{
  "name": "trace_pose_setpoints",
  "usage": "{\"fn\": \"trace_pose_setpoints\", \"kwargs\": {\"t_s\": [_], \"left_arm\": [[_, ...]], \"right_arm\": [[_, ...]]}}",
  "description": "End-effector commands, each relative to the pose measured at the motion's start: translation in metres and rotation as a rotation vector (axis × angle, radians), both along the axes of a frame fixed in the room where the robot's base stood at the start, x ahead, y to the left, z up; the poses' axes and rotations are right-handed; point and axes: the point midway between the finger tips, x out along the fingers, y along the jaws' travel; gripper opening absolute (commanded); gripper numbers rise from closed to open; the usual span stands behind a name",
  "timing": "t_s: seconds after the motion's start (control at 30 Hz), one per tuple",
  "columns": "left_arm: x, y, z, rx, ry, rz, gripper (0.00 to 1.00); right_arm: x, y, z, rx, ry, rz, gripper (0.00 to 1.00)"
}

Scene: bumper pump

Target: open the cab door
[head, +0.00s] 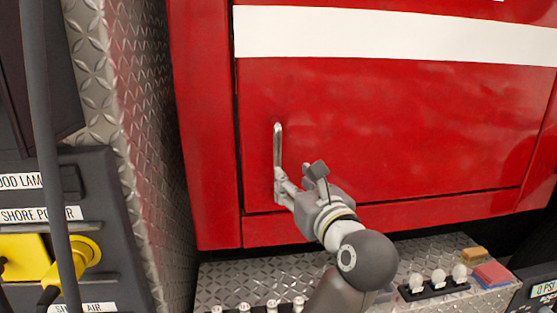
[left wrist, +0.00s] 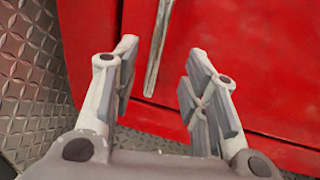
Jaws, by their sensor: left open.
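The red cab door (head: 400,125) has a white stripe across its upper part and appears closed, flush with its frame. Its handle (head: 278,150) is a thin vertical silver bar near the door's left edge. My left gripper (head: 298,180) is at the lower end of the handle, its fingers apart. In the left wrist view the handle (left wrist: 159,45) runs down between the two open fingers (left wrist: 155,85), beyond the tips or level with them; I cannot tell whether they touch it. My right gripper is not in view.
A diamond-plate step (head: 235,282) lies below the door, with several small knobs, a red block (head: 492,274) and a yellow block (head: 474,254) on it. A diamond-plate wall (head: 135,120) and a dark panel with a yellow connector (head: 85,252) stand at left.

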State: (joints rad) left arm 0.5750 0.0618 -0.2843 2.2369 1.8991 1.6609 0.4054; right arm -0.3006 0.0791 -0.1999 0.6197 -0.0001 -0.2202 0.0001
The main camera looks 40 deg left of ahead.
Motion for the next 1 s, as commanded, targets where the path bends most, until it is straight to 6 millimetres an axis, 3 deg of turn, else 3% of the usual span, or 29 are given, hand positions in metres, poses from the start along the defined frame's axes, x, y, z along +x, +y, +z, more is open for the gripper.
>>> {"fn": "trace_pose_setpoints", "kwargs": {"t_s": [0.5,0.7,0.97,1.0], "left_arm": [[0.04,0.079,0.002,0.007,0.007,0.006,0.41],[0.046,0.09,0.0,0.005,0.003,0.003,0.41],[0.047,0.091,-0.001,0.004,0.003,0.003,0.41],[0.047,0.091,-0.001,0.004,0.003,0.003,0.37]], "right_arm": [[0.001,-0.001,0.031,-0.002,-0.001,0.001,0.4],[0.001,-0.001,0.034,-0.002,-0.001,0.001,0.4],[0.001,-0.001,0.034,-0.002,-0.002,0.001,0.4],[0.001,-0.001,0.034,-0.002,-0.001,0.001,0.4]]}}
